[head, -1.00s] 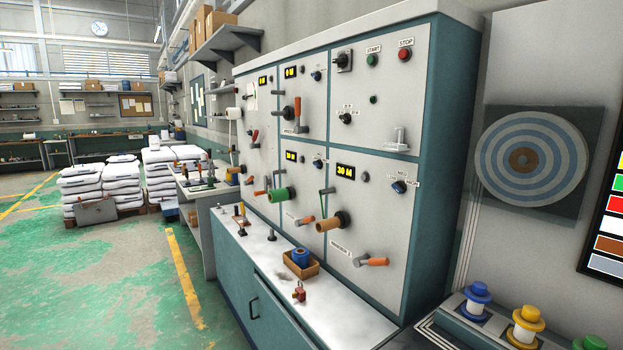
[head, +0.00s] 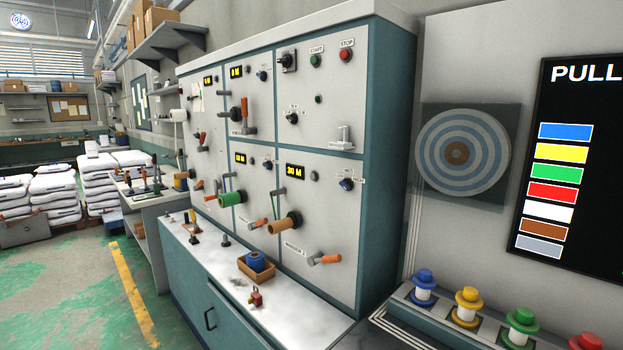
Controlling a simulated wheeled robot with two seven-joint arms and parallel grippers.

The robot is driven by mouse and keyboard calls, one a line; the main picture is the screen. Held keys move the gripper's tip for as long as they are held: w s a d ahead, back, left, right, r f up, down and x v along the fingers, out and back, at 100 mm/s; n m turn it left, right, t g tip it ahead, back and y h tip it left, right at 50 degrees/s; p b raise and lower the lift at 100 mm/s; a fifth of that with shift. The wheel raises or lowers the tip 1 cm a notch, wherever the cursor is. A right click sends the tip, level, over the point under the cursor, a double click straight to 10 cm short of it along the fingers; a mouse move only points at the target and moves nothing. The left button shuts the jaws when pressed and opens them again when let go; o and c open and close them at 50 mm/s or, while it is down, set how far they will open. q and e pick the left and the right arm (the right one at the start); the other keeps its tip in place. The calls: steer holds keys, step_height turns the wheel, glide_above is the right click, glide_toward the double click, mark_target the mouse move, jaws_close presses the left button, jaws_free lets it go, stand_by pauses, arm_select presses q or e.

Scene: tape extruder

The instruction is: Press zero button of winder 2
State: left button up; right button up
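Winder 2 is the lower right panel (head: 340,225) of the grey and teal cabinet, with a label that seems to read "WINDER 2". Its display (head: 295,170) shows 30 M in yellow. A small round grey button (head: 315,176) sits just right of the display; I cannot read any marking on it. A blue knob (head: 346,184) is further right. A brown spool (head: 285,223) and an orange-handled crank (head: 325,259) stick out below the display. Neither of my grippers is in view.
A white-topped counter (head: 310,318) juts out below the panels, holding a cardboard box (head: 257,273) with a blue roll and a small red object (head: 256,298). Coloured spools (head: 467,306) stand at the lower right. Green floor (head: 60,290) is free at the left.

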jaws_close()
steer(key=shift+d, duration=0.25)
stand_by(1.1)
